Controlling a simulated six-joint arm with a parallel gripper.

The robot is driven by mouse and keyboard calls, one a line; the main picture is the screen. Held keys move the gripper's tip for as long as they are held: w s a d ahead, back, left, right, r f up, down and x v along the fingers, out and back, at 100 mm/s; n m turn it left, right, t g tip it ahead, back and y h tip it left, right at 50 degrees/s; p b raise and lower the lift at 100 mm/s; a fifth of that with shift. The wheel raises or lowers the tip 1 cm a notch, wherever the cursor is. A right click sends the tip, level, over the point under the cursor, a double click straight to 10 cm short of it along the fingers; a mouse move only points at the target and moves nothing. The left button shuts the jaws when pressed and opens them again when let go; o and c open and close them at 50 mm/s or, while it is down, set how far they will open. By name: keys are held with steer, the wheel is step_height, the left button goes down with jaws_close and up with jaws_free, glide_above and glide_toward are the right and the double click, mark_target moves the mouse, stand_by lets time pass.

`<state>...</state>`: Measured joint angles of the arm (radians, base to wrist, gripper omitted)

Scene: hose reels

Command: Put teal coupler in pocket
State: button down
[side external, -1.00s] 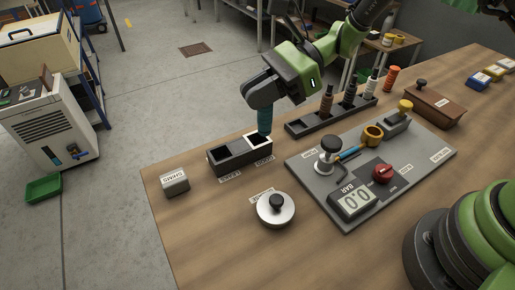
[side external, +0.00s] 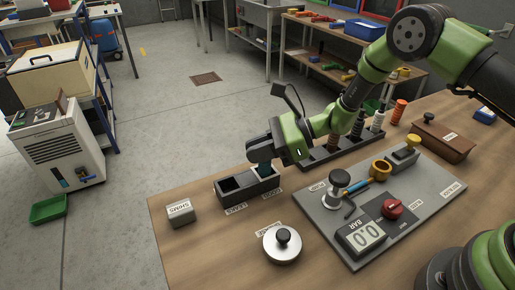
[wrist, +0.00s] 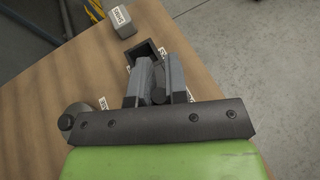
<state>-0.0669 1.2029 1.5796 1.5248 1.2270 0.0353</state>
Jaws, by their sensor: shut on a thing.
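The teal coupler (side external: 265,169) is held by my gripper (side external: 264,163) over the right-hand pocket of the dark two-pocket block (side external: 235,198). The left-hand pocket is open and empty. In the wrist view, the jaws of my gripper (wrist: 162,78) reach down at the block (wrist: 131,58) and hide most of the coupler.
A shims box (side external: 180,212) stands left of the block. A silver knobbed disc (side external: 282,246) lies in front. The grey panel (side external: 428,208) with gauge and red knob is to the right. A dark rack (side external: 318,158) of several couplers stands behind, near my arm.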

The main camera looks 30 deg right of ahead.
steer(key=shift+f, duration=0.15)
steer(key=c, duration=1.1)
jaws_free()
steer(key=shift+c, duration=0.2)
steer(key=shift+d+r, duration=0.25)
steer(key=v, duration=1.1)
steer(key=s+a+r+n+g+h, duration=0.1)
steer(key=s+r+n+g+h, duration=0.2)
steer(key=s+r+n, duration=0.85)
steer(key=s+d+r+n+t+h, duration=0.5)
steer(key=s+r+n+h, duration=0.2)
steer(key=s, duration=0.3)
steer(key=shift+s+r, duration=0.2)
steer(key=shift+r, duration=0.05)
